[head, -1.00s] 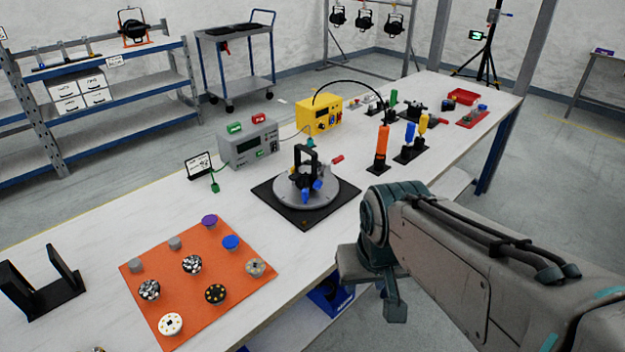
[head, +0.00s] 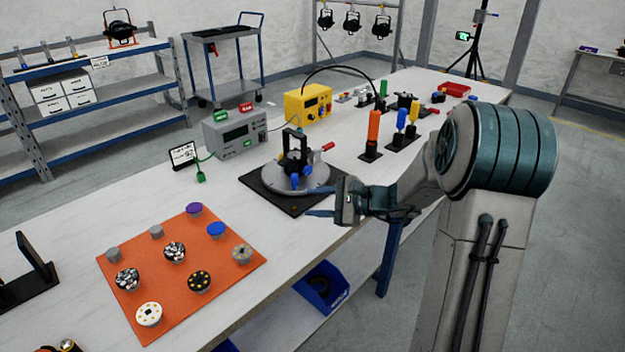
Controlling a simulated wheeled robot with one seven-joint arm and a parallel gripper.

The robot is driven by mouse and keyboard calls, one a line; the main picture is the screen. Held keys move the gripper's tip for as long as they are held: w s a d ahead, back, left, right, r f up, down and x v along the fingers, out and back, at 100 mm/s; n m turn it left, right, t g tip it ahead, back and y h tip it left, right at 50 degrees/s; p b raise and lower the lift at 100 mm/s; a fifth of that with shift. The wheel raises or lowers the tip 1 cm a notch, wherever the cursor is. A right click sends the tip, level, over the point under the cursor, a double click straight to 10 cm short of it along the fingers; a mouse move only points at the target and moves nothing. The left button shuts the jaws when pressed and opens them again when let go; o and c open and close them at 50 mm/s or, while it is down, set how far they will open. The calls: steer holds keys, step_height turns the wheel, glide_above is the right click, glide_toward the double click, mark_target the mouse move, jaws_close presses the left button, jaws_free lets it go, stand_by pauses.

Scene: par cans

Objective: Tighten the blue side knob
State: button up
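A round grey turntable (head: 318,184) sits on a black square base (head: 262,186) near the table's front edge. It carries a black bracket (head: 293,142), with small blue knobs low on its front: one at the front (head: 294,181) and one to its right (head: 308,170). I cannot tell which is the side knob or how tight either is. A red-ended handle (head: 328,147) sticks out to the right. My gripper (head: 318,201) is open and empty, its two fingers spread and pointing left. In the picture it is right of and below the knobs; contact is not visible.
An orange mat (head: 225,268) with several round pucks lies at front left. A grey meter (head: 235,136) and a yellow box (head: 307,104) stand behind the turntable. A blue bin (head: 322,285) is below the table.

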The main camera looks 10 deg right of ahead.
mark_target(309, 171)
steer(key=w+d+f+m+t, duration=0.1)
steer(key=w+d+m+t, duration=0.1)
steer(key=d, duration=0.1)
steer(key=w+d+f+m+t+h+b, duration=0.1)
steer(key=w+d+f+m+t, duration=0.1)
steer(key=w+d+m, duration=0.1)
steer(key=w+d+f+m+t, duration=0.2)
steer(key=w+d, duration=0.1)
steer(key=d, duration=0.1)
steer(key=shift+w+d+t+h+b, duration=0.1)
steer(key=shift+d+t+h+b, duration=0.25)
steer(key=shift+t+h, duration=0.05)
steer(key=shift+w+m, duration=0.3)
steer(key=x, duration=1.3)
steer(key=shift+w, duration=0.1)
steer(key=c, duration=0.7)
